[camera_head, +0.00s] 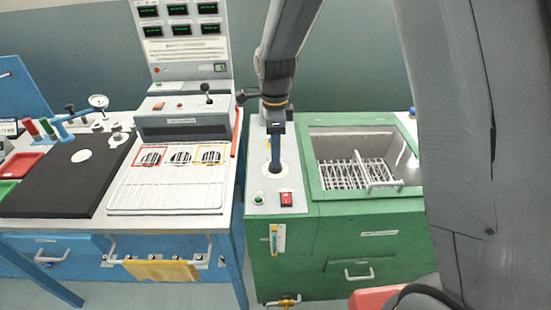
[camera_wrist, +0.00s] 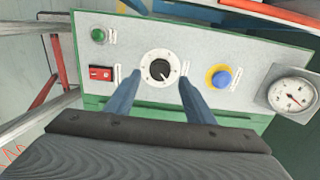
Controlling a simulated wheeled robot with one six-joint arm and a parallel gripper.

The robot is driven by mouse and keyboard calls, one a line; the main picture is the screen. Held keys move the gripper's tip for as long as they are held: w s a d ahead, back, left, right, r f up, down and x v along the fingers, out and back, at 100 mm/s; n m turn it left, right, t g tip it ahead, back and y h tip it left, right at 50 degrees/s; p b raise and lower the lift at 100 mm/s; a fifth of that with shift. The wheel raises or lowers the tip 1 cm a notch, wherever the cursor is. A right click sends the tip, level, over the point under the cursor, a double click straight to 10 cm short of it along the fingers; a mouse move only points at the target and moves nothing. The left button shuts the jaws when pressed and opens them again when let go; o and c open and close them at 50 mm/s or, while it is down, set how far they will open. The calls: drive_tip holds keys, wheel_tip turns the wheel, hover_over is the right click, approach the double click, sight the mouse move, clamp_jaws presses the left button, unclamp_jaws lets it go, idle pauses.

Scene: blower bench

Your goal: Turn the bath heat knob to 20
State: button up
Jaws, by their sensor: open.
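The bath heat knob (camera_wrist: 160,69) is a black round knob on a white dial plate in the grey panel, in the wrist view. A pale pointer mark seems to face the picture's lower right; the scale numbers are too small to read. My gripper (camera_wrist: 155,90) is open, with one blue finger on each side of the knob in the picture and a gap to it. I cannot tell how high the fingertips are above the panel. In the head view my gripper (camera_head: 275,168) points down over the panel and hides the knob.
The panel also has a green button (camera_wrist: 98,35), a red switch (camera_wrist: 101,73) and a blue button on a yellow ring (camera_wrist: 222,77). A round gauge (camera_wrist: 291,94) stands at the right. The green bath bench (camera_head: 340,245) holds an open tank with a wire rack (camera_head: 352,172).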

drive_tip(key=shift+f+p, duration=0.45)
drive_tip(key=shift+f, duration=1.75)
drive_tip(key=c, duration=1.1)
drive_tip(key=shift+o, duration=0.2)
